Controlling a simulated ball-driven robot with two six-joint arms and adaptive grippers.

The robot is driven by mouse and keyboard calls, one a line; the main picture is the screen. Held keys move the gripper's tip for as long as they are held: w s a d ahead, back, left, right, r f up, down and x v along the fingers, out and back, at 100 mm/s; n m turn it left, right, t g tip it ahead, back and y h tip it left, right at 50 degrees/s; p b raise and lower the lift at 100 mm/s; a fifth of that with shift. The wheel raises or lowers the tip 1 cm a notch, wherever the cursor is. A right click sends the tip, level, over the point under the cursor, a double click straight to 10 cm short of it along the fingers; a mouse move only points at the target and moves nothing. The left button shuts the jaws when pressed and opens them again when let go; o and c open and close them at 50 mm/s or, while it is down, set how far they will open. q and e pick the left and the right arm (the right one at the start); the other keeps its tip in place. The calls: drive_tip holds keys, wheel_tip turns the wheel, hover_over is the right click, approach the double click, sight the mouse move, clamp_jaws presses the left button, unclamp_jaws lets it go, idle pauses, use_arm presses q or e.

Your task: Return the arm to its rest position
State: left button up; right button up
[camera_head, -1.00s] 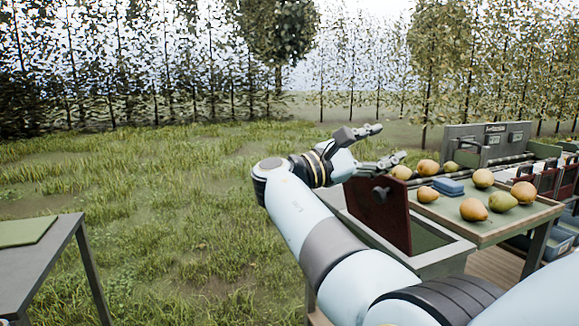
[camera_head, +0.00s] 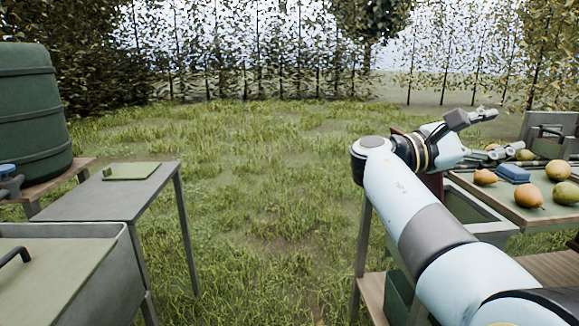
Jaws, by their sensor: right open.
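My right arm reaches in from the lower right in the head view. Its gripper (camera_head: 494,136) is at the far end of the arm, pointing right, with its fingers spread apart. No pear shows between the fingers. The gripper is beside the table with pears (camera_head: 528,214), near its left edge. My left gripper is not in view. Part of a dark red board shows behind the right arm.
Several pears (camera_head: 528,193) and a blue block (camera_head: 513,173) lie on the right table. A grey table (camera_head: 118,199) with a green mat (camera_head: 132,171) stands left, near a green barrel (camera_head: 32,110) and a grey bin (camera_head: 128,264). Grass in the middle is clear.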

drive_tip(key=s+d+f+n+y, duration=0.25)
drive_tip(key=s+f, duration=0.65)
drive_tip(key=f, duration=0.7)
drive_tip(key=s+d+f+n+y, duration=0.25)
drive_tip(key=s+f, duration=0.65)
drive_tip(key=f, duration=0.7)
drive_tip(key=s+d+f+n+y, duration=0.1)
drive_tip(key=s+f+n+y, duration=0.15)
drive_tip(key=s+f, duration=1)
drive_tip(key=s+a+f+m+g+y, duration=0.2)
drive_tip(key=s+f+m+y, duration=0.2)
drive_tip(key=s+f, duration=0.75)
drive_tip(key=s+a+f+m+g+y, duration=0.25)
drive_tip(key=s+f+m+y, duration=0.2)
drive_tip(key=s+f, duration=0.7)
drive_tip(key=a+m+t+y, duration=0.1)
drive_tip(key=m, duration=0.2)
drive_tip(key=s+a+m+t+y, duration=0.1)
drive_tip(key=a+m, duration=0.1)
drive_tip(key=m, duration=0.1)
drive_tip(key=s+a+m+t+y, duration=0.1)
drive_tip(key=m, duration=0.1)
drive_tip(key=shift+s+a+r+m+t+y, duration=0.15)
drive_tip(key=shift+a+r+m+t+y, duration=0.15)
drive_tip(key=shift+a+m, duration=0.1)
